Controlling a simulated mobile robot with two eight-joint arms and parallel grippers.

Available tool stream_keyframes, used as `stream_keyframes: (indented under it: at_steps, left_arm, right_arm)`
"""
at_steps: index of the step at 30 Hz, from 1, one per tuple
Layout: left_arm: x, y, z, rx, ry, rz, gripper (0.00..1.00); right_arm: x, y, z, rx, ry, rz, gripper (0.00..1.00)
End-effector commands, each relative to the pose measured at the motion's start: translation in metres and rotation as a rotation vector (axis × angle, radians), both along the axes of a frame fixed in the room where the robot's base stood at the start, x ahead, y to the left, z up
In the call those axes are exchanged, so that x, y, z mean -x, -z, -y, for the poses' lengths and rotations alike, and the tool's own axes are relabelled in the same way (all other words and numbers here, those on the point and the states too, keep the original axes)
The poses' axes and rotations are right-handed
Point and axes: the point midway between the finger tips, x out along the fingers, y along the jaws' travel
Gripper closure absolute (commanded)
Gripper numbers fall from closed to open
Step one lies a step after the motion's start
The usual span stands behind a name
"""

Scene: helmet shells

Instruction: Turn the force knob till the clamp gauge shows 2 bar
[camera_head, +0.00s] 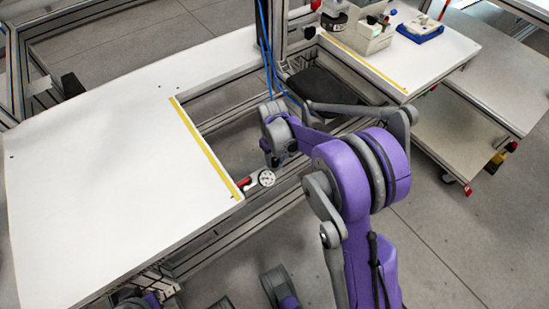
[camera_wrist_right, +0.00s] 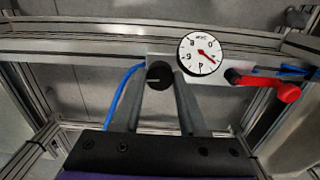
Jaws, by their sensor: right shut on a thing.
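The round white clamp gauge (camera_wrist_right: 201,53) sits on a plate fixed to the frame rail in the right wrist view. Its red needle points to the lower right; the numerals are too small to read for sure. The gauge also shows in the head view (camera_head: 267,178). The black force knob (camera_wrist_right: 159,76) is beside the gauge, on its left, with a pale mark line on its face. My right gripper (camera_wrist_right: 161,82) has its two fingers on either side of the knob and is shut on it. In the head view my right gripper (camera_head: 273,159) is just above the gauge. My left gripper is not seen.
A red lever (camera_wrist_right: 285,92) is right of the gauge, near blue hoses. A white table (camera_head: 110,150) with a yellow edge strip lies left of the gap. Another white table (camera_head: 440,55) at the back right holds a grey bin (camera_head: 370,42) and a blue tray (camera_head: 421,29).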

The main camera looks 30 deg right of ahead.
Motion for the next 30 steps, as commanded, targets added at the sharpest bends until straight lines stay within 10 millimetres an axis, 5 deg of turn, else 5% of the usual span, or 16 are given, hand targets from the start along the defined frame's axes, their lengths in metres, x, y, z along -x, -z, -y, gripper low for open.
stream_keyframes:
  at_steps: [4,5,9,30]
  left_arm:
    - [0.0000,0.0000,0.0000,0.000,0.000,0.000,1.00]
    - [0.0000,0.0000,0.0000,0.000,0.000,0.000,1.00]
    - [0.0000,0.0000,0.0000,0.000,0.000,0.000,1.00]
    - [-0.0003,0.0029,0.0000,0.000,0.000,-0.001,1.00]
  right_arm:
    - [-0.0001,-0.0001,0.0002,0.001,0.001,0.000,1.00]
    - [-0.0001,-0.0001,0.0002,0.001,0.001,0.000,0.55]
    - [0.0000,-0.0001,0.0000,0.000,0.001,0.000,0.30]
    - [0.0000,0.0010,-0.0027,-0.005,0.099,-0.001,0.28]
